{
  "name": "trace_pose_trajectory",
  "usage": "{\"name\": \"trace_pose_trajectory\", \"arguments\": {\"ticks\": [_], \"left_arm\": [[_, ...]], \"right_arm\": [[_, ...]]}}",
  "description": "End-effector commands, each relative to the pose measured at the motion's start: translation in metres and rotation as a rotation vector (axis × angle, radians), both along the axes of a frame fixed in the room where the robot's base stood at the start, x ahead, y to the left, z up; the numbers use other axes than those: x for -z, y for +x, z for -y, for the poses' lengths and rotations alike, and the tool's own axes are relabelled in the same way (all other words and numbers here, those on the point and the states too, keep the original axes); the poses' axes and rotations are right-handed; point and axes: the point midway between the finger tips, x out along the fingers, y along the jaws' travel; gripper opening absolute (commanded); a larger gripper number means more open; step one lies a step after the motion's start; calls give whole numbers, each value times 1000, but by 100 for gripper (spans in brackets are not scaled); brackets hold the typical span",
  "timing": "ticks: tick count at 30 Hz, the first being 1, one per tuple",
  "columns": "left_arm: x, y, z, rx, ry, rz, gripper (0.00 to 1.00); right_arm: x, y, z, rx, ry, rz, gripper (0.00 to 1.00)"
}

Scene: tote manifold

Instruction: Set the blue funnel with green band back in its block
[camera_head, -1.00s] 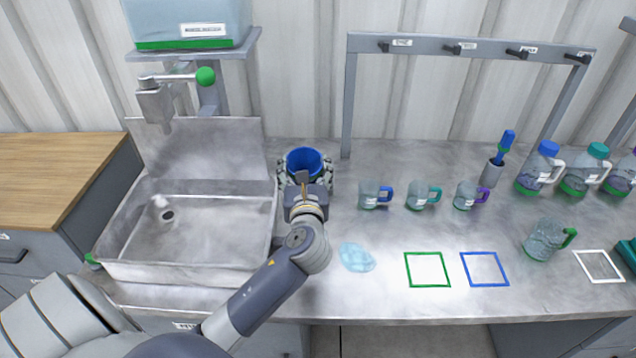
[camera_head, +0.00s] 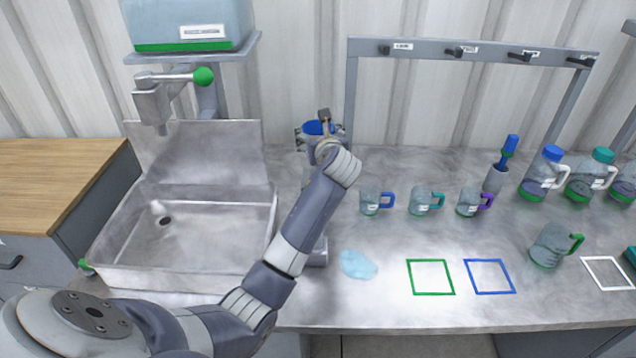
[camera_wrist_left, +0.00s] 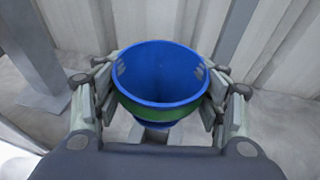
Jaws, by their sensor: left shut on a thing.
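The blue funnel with a green band (camera_wrist_left: 160,75) is between the fingers of my left gripper (camera_wrist_left: 161,100) in the left wrist view. The fingers are shut on it from both sides, and its wide mouth faces the camera. In the head view the funnel (camera_head: 317,127) shows only as a blue rim behind my left gripper (camera_head: 320,135), near the back wall. A grey piece shows just below the funnel in the wrist view; I cannot tell whether it is the block or whether they touch. My right gripper is not in view.
The steel sink (camera_head: 180,235) lies left of the arm. A rack with hooks (camera_head: 470,48) stands at the back. Several mugs (camera_head: 372,203), a brush holder (camera_head: 495,180) and bottles stand to the right. A light blue puddle (camera_head: 357,264) lies in front, beside the green square (camera_head: 430,293).

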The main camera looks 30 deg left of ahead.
Motion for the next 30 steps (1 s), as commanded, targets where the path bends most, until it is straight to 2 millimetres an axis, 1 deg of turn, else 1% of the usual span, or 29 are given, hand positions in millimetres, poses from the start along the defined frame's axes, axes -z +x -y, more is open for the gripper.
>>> {"name": "trace_pose_trajectory", "arguments": {"ticks": [1,4,7,11,15,17,19,22,30], "left_arm": [[9,-1,0,0,-2,-7,44],[28,-1,1,0,-2,-8,44],[41,0,0,0,-1,-4,44],[52,-1,0,0,0,-4,44],[76,-1,1,0,-2,-7,44],[79,-1,0,0,1,-7,44],[86,0,0,0,0,-4,44],[93,-1,0,1,1,-2,44],[95,0,0,0,0,-1,44]], "right_arm": [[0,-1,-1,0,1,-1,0],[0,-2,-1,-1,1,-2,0],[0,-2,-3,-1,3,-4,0],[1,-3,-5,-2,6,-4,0],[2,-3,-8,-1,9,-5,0],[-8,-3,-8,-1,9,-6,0],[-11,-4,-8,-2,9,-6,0],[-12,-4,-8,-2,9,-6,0],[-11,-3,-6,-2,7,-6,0]]}}
